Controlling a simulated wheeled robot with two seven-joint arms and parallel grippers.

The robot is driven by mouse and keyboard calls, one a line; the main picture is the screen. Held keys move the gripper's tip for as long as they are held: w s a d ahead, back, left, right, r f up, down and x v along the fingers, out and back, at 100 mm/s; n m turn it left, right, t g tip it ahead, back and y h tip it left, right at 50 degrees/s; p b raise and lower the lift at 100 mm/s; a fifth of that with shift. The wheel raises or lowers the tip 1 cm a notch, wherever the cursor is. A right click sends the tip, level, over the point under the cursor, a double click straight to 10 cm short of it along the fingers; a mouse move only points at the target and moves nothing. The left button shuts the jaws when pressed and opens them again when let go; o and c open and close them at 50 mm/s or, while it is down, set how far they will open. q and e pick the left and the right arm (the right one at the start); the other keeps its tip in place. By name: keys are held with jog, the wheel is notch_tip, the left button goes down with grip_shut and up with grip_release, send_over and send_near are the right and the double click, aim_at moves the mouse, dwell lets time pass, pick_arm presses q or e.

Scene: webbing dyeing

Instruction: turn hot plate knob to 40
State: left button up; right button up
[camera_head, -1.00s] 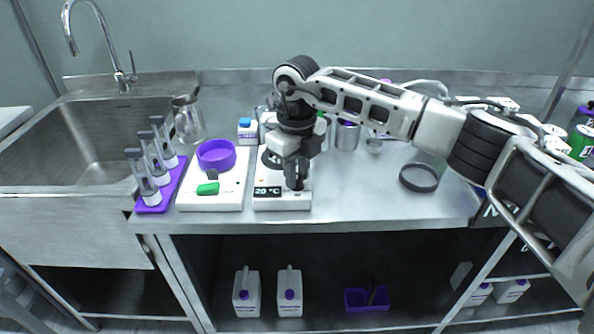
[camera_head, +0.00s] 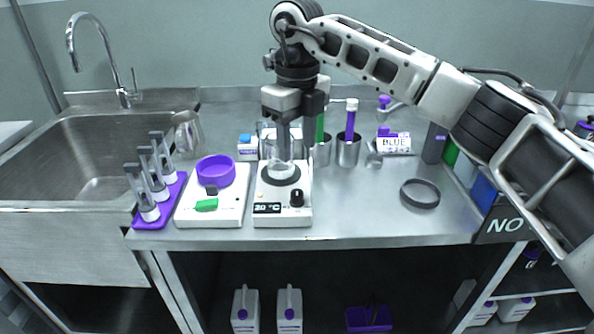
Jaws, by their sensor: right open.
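The hot plate (camera_head: 262,218) is a white unit with a dark round heating plate (camera_head: 293,180), near the front edge of the bench. Its black knob (camera_head: 297,198) is at the front right, and its small display (camera_head: 267,208) shows a temperature whose first digit is too blurred to read surely. My right gripper (camera_head: 284,150) is open, pointing down over the back of the hot plate. It is above and behind the knob, apart from it. It partly hides glassware behind the unit. My left gripper is not in view.
Left of the hot plate stand a white device with a purple bowl (camera_head: 216,170) and a purple rack (camera_head: 150,224) of tubes. Metal cups (camera_head: 347,152) stand behind right. The sink is far left.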

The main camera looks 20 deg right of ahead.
notch_tip(320, 180, up, 5)
jog(key=shift+r, duration=0.2)
dwell(0.4)
